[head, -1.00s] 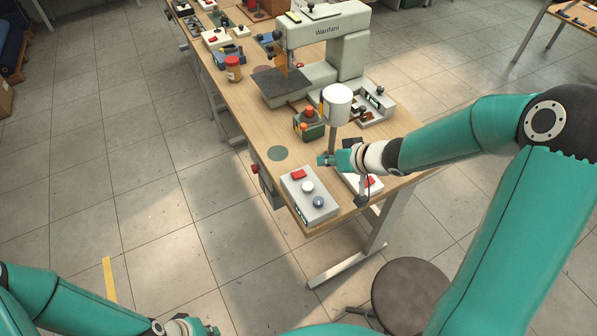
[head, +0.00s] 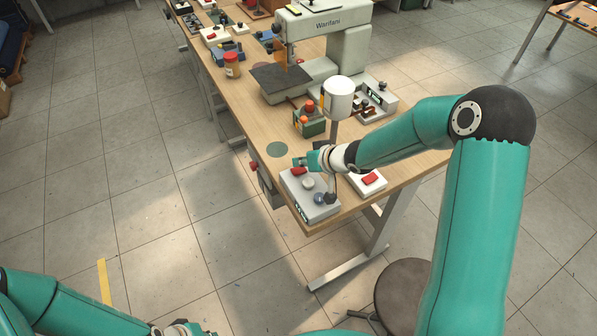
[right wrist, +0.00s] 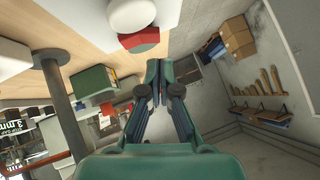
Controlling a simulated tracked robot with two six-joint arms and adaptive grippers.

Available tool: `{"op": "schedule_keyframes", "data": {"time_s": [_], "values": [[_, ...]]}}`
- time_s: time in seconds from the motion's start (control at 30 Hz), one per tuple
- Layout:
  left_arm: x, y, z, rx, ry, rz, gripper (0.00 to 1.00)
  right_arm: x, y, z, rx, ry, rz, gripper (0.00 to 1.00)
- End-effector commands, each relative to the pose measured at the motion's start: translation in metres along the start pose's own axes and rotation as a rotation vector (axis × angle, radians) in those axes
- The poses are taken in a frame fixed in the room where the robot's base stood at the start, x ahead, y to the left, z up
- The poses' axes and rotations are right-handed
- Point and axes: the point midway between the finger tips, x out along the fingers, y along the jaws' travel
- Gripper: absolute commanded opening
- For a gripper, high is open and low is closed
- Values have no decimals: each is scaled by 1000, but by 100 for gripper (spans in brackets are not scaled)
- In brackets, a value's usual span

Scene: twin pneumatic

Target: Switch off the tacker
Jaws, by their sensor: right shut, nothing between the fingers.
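A pale grey control box (head: 306,207) stands at the table's near corner. My right gripper (head: 302,162) is shut and empty, just behind the red switch. In the right wrist view the shut fingertips (right wrist: 159,68) are close to the red switch (right wrist: 139,40); I cannot tell whether they touch. A second white box with a red switch (head: 370,179) stands to the right. A machine marked Warifani (head: 325,28) stands farther back. My left gripper (head: 185,328) is cut by the bottom edge.
A white cylinder on a post (head: 338,98) rises beside my right forearm. A green box with red-orange buttons (head: 309,120) stands behind the gripper. A jar (head: 232,65) stands near the left edge. A round stool (head: 405,292) stands below on the floor.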

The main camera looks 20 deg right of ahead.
Motion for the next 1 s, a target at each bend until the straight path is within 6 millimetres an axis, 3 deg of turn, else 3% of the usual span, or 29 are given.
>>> {"op": "schedule_keyframes", "data": {"time_s": [0.03,0.2,0.57,0.7,1.0], "values": [[8,-3,0,0,-1,0,0,8,1,8,1,0,-1,0],[11,-4,0,0,0,0,0,15,1,16,0,0,0,0],[11,-4,0,0,0,0,0,16,0,16,0,0,0,0],[21,-8,0,0,0,0,0,23,-1,24,-1,0,-1,0],[14,-5,0,0,0,0,0,19,-1,20,0,-1,1,0]]}}
